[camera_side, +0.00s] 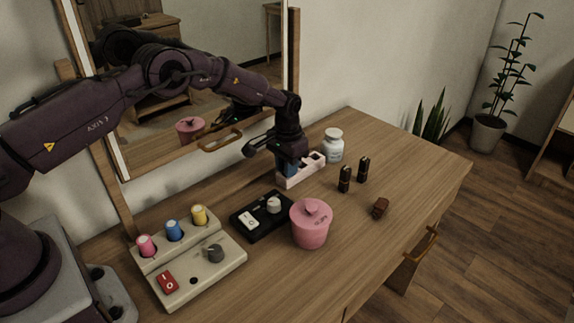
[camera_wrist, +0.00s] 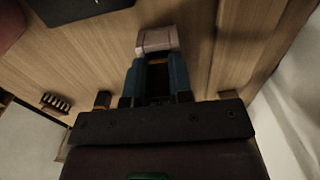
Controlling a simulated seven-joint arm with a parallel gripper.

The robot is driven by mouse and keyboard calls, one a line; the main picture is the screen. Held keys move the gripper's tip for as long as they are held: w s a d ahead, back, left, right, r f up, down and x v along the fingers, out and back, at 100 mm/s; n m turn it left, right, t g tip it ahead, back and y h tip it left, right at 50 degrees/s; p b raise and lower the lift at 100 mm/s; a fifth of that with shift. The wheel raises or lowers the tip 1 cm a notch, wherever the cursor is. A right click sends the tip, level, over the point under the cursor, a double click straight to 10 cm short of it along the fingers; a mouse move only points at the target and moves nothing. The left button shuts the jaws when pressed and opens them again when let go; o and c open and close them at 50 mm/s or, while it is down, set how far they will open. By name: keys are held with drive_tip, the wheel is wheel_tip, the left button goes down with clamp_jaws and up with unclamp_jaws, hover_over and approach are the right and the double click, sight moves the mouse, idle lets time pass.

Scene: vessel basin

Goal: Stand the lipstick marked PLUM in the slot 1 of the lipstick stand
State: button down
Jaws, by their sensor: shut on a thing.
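The pale pink lipstick stand (camera_side: 303,172) is at the back of the tabletop. My gripper (camera_side: 287,168) points down at its left end, with blue fingers that hide part of the stand. In the wrist view, my gripper (camera_wrist: 157,85) is shut on a dark lipstick (camera_wrist: 157,80) with a gold-orange band. The stand (camera_wrist: 158,40) shows just beyond the fingertips. I cannot tell whether the held lipstick is in a slot or above it. No PLUM mark or slot number is legible. Two other black lipsticks stand upright right of the stand, one nearer (camera_side: 345,179) and one farther (camera_side: 363,169).
A white jar (camera_side: 334,146) stands close behind the stand. A pink lidded pot (camera_side: 311,225), a black switch box (camera_side: 262,216) and a beige panel with knobs (camera_side: 195,262) are in front and left. A small brown block (camera_side: 380,208) lies right. A mirror (camera_side: 190,80) rises behind.

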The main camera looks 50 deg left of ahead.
drive_tip(key=c, duration=1)
unclamp_jaws()
drive_tip(key=shift+f, duration=0.1)
wheel_tip(320, 180, up, 12)
drive_tip(key=shift+r, duration=0.2)
